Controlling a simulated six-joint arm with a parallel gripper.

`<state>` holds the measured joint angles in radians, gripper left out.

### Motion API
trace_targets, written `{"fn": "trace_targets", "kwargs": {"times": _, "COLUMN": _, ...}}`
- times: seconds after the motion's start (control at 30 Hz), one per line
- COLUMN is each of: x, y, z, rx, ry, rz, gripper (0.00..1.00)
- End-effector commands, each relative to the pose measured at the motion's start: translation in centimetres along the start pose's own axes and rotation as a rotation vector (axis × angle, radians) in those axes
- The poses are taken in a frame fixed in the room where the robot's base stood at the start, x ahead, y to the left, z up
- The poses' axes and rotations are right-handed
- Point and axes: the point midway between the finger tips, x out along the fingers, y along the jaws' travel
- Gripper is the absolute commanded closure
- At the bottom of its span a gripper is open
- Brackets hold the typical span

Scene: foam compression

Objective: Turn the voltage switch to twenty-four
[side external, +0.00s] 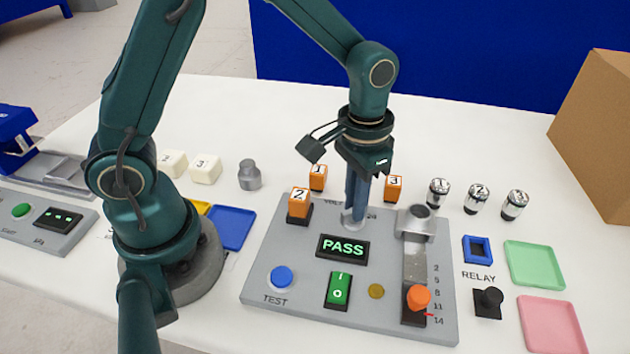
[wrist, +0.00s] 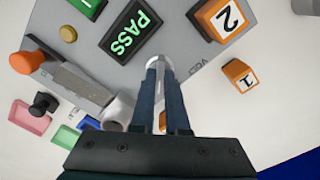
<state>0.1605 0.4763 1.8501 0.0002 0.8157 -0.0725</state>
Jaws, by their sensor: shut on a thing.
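The grey panel (side external: 300,245) stands on the white table. Its voltage switch (side external: 352,222) is a silver knob near the panel's back edge; it also shows in the wrist view (wrist: 157,62). My gripper (side external: 356,204) points straight down, its blue fingers shut on the knob. The wrist view shows the fingertips (wrist: 160,82) on either side of it. The printed letters beside the knob are partly covered by the fingers. I cannot tell which mark the knob points to.
The panel holds a green-lit PASS display (side external: 343,248), blue TEST button (side external: 281,277), green rocker (side external: 338,290) and orange-knobbed slider (side external: 418,297). Orange numbered blocks 2 (side external: 299,204), 1 (side external: 318,177) and 3 (side external: 392,187) stand close around my gripper.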

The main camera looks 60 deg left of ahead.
Motion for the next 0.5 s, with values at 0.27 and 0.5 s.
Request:
{"fn": "trace_targets", "kwargs": {"times": 0.27, "x": 0.00, "y": 0.00, "z": -0.07, "rx": 0.137, "ry": 0.003, "rz": 0.000, "gripper": 1.00}}
{"fn": "trace_targets", "kwargs": {"times": 0.5, "x": 0.00, "y": 0.00, "z": -0.08, "rx": 0.184, "ry": 0.003, "rz": 0.000, "gripper": 1.00}}
